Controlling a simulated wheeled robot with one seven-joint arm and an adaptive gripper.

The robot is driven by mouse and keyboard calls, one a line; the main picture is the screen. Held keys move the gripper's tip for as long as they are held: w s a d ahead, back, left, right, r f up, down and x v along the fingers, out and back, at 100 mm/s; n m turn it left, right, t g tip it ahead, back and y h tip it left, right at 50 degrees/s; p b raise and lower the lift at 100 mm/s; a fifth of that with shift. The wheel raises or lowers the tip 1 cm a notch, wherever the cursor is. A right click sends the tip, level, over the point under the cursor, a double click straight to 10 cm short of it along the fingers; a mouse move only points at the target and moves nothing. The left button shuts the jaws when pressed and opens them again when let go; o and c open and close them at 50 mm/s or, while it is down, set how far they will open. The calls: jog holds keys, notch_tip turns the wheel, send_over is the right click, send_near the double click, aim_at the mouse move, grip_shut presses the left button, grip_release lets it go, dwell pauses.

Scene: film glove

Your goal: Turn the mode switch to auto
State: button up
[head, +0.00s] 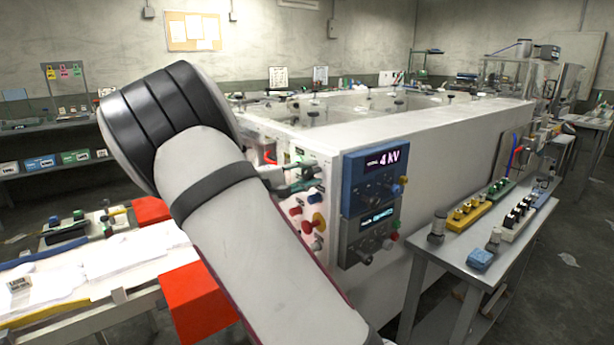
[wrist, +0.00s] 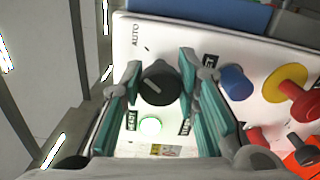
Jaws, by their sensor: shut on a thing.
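The mode switch is a round black knob (wrist: 160,84) on a white panel (wrist: 140,58) in the wrist view. A short white line on its face slants toward the upper left. The word AUTO is printed above and left of the knob; another label, too small to read surely, is at its upper right. My gripper (wrist: 158,92) has its teal fingers on both sides of the knob and is shut on it. In the head view my gripper (head: 303,178) is at the panel's upper left, and the knob is hidden behind it and my arm.
A lit green-white button (wrist: 150,126) sits below the knob. A blue button (wrist: 236,82), a yellow and red mushroom button (wrist: 290,90) and red and black knobs lie to the right. A blue display unit (head: 375,182) is beside the panel; a side table (head: 470,258) stands right.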

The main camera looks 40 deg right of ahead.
jog(key=shift+f+m, duration=0.1)
jog(key=shift+m, duration=0.8)
jog(key=o, duration=1.2)
jog(key=shift+c, duration=0.2)
jog(key=shift+a, duration=0.15)
jog(key=a, duration=1.1)
jog(key=shift+s+a, duration=0.2)
jog(key=shift+a, duration=0.2)
